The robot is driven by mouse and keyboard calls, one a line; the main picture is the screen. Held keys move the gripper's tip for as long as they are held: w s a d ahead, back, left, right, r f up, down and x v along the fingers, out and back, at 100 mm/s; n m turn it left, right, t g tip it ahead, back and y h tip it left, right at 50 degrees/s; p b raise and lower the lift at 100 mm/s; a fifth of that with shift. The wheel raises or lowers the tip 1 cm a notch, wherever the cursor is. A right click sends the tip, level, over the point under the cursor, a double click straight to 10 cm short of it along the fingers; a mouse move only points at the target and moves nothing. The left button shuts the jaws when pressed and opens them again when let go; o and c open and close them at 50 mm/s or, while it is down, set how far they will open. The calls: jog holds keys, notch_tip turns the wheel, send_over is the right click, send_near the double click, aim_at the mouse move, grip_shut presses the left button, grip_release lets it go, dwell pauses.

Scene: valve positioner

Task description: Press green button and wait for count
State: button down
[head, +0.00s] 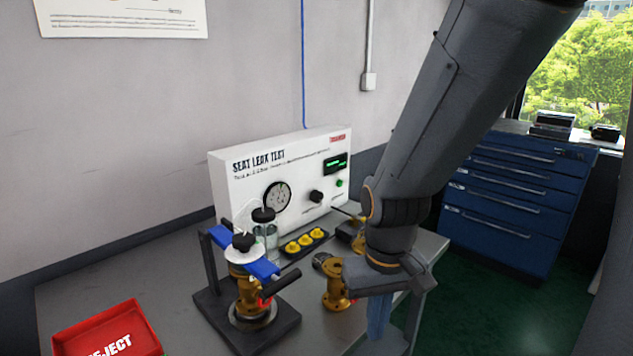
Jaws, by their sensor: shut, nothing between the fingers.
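The white SEAT LEAK TEST box (240,190) stands at the back of the bench. A small green button (339,183) is on its right side, below a dark display (335,164) with green characters too small to read.
A brass valve (246,295) sits in a clamp fixture with blue bars. Another brass valve (335,285) stands beside my arm. A black tray (305,243) holds several yellow parts. A red REJECT tray (105,332) lies front left. Blue drawers (515,195) stand right.

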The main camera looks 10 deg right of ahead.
jog(key=shift+w+a, duration=0.2)
jog(key=shift+w, duration=0.1)
jog(key=shift+r, duration=0.1)
